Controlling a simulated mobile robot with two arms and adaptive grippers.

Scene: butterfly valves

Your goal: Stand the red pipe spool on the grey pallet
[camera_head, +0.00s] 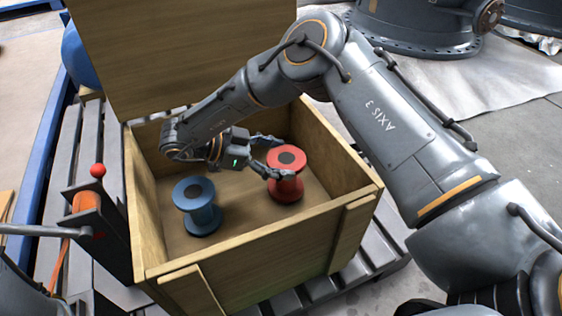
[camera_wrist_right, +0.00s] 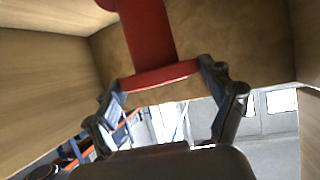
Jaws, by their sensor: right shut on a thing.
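The red pipe spool (camera_head: 287,175) is upright inside the open wooden crate, at its right side. I cannot tell whether its base touches the crate floor. The right wrist view shows the red spool (camera_wrist_right: 152,40) between the two fingers (camera_wrist_right: 165,100). The grey pallet (camera_head: 68,165) is slatted and lies under the crate, with bare slats showing left and right of it. My left gripper is not in view.
A blue spool (camera_head: 196,205) stands upright in the crate, left of the red one. The wooden crate (camera_head: 265,240) has walls all round and a raised lid (camera_head: 185,50) behind. A dark device with a red knob (camera_head: 97,171) stands by its left wall.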

